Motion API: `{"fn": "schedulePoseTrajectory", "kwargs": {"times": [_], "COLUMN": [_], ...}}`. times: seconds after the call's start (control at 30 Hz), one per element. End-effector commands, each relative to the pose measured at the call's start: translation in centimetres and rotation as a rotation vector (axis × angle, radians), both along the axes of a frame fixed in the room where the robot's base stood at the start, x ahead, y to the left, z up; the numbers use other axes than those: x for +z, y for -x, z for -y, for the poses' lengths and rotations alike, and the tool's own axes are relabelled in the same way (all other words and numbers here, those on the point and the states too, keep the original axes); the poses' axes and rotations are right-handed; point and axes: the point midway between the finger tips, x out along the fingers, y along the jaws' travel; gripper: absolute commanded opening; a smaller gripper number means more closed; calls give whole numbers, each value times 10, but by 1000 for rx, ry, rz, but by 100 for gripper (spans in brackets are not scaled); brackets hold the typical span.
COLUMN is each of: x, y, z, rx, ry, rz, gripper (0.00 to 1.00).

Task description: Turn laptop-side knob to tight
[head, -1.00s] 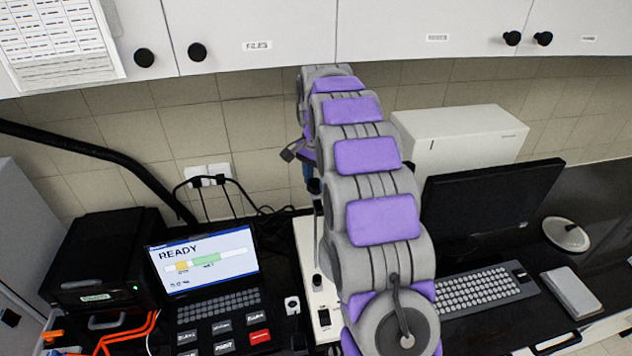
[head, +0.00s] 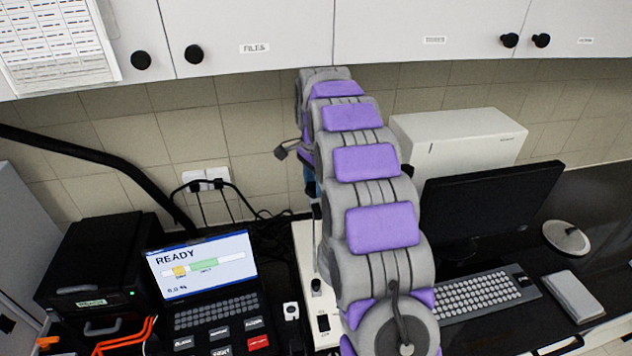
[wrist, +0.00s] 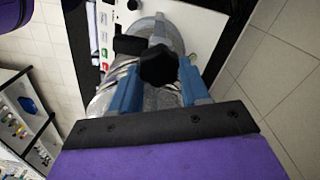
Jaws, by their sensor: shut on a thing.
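In the wrist view, a black lobed knob (wrist: 158,66) sits in front of a clear and grey round part of the machine. My gripper (wrist: 157,78) has its two blue fingers on either side of the knob, shut on it. In the head view my arm hides the knob, and the fingers are mostly hidden too. The laptop (head: 205,285) stands open to the left of the arm, its screen (head: 202,264) reading READY above a bar with yellow and green parts. The white machine base (head: 308,262) shows between laptop and arm.
A black box (head: 95,270) with orange cables stands left of the laptop. A monitor (head: 490,210), keyboard (head: 485,292) and white box (head: 460,140) are on the right. Wall cabinets (head: 260,35) hang above the arm.

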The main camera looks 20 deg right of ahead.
Motion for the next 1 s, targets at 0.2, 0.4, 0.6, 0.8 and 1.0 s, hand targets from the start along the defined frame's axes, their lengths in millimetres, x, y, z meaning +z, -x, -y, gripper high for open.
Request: {"fn": "schedulePoseTrajectory", "kwargs": {"times": [0.2,0.4,0.6,0.8,1.0], "x": [1,1,1,1,1], "y": [-1,-1,-1,0,1], "z": [-1,-2,-2,-1,0], "rx": [1,1,1,1,1], "ry": [-1,-1,-1,-1,-1], "rz": [3,4,4,3,3], "gripper": [16,16,16,65,70]}}
